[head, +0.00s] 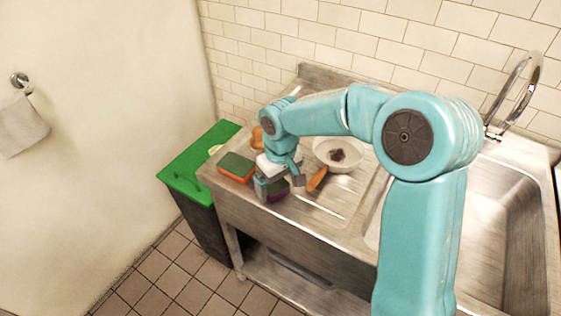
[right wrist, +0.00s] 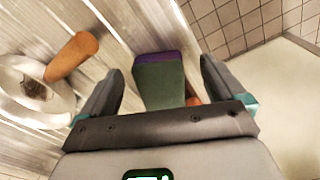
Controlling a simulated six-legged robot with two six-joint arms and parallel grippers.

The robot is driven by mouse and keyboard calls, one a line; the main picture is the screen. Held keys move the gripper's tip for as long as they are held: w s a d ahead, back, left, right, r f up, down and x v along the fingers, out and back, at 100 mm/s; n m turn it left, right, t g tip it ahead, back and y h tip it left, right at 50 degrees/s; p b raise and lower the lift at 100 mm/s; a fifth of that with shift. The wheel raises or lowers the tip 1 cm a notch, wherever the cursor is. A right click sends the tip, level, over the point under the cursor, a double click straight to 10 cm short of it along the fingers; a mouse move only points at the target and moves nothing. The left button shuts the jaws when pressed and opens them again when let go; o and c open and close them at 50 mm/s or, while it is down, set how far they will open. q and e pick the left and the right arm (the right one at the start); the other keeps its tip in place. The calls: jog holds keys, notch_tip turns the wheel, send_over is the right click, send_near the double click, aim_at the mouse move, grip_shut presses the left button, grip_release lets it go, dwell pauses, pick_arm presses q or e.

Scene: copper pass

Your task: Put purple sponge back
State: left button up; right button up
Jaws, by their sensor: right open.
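The purple sponge (head: 279,193) lies on the steel drainboard near its front edge, largely covered by my right gripper in the head view. In the right wrist view the purple sponge (right wrist: 160,85) shows a dark green top and a purple edge. My right gripper (head: 280,186) is open above it. In the right wrist view the sponge lies between the two fingers of the gripper (right wrist: 160,70), with gaps on both sides. An orange sponge with a green top (head: 237,166) lies to its left. My left gripper is out of view.
A white pan (head: 338,143) with dark residue and an orange handle (head: 317,179) sits just right of the gripper. A green-lidded bin (head: 190,173) stands at the counter's left end. An orange-yellow item (head: 257,138) is behind. The sink (head: 495,215) is at right.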

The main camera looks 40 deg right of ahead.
notch_tip(320, 180, up, 10)
jog(key=shift+s+d+f, duration=0.2)
jog(key=shift+s, duration=0.2)
jog(key=shift+w, duration=0.1)
jog(key=shift+s+a, duration=0.1)
jog(key=shift+s, duration=0.1)
